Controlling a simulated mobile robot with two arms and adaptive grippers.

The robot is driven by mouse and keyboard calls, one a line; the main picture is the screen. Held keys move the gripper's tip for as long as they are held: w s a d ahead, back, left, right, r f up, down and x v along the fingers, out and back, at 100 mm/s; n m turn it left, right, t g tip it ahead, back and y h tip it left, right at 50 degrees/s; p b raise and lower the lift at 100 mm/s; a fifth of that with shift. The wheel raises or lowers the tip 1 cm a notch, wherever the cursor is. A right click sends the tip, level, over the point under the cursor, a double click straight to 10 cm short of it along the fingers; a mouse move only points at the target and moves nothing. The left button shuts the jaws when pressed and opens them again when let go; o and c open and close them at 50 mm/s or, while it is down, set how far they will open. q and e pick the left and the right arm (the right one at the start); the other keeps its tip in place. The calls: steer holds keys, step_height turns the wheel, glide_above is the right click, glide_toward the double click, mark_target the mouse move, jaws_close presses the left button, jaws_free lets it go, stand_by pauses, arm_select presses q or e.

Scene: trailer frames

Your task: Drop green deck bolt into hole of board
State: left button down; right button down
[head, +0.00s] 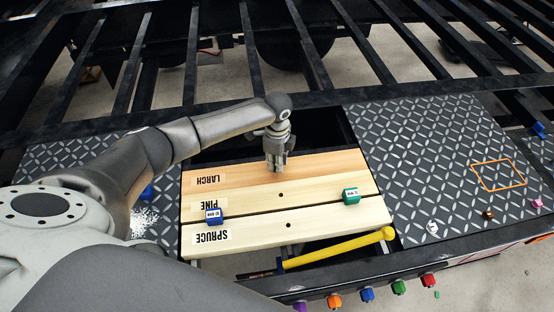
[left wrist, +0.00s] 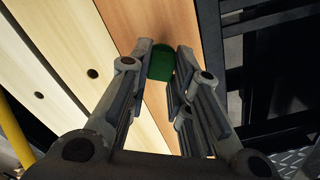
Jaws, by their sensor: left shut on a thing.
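My left gripper (head: 276,160) points down over the reddish board labelled LARCH (head: 320,166). In the left wrist view, its fingers (left wrist: 163,78) are shut on the green deck bolt (left wrist: 161,62); its green end shows between the fingertips, over the LARCH board. The bolt is hidden by the fingers in the head view. The paler PINE board (head: 250,196) has a dark hole (head: 281,195), and the SPRUCE board (head: 260,234) has another (head: 289,225). No hole shows on the LARCH board; the gripper and bolt cover part of it. My right gripper is not in view.
A yellow bar (head: 335,250) lies in front. Several coloured knobs, including a red one (head: 429,280), line the front edge. The right tread plate (head: 430,150) has clear room. Open frame gaps lie behind.

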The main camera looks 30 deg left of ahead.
arm_select(q)
steer(key=shift+f+b, duration=0.55)
steer(key=shift+f, duration=0.45)
steer(key=c, duration=1.3)
jaws_free()
steer(key=shift+o, duration=0.2)
steer(key=shift+r, duration=0.15)
step_height(320, 180, up, 12)
steer(key=shift+s+f, duration=0.1)
steer(key=shift+f, duration=0.1)
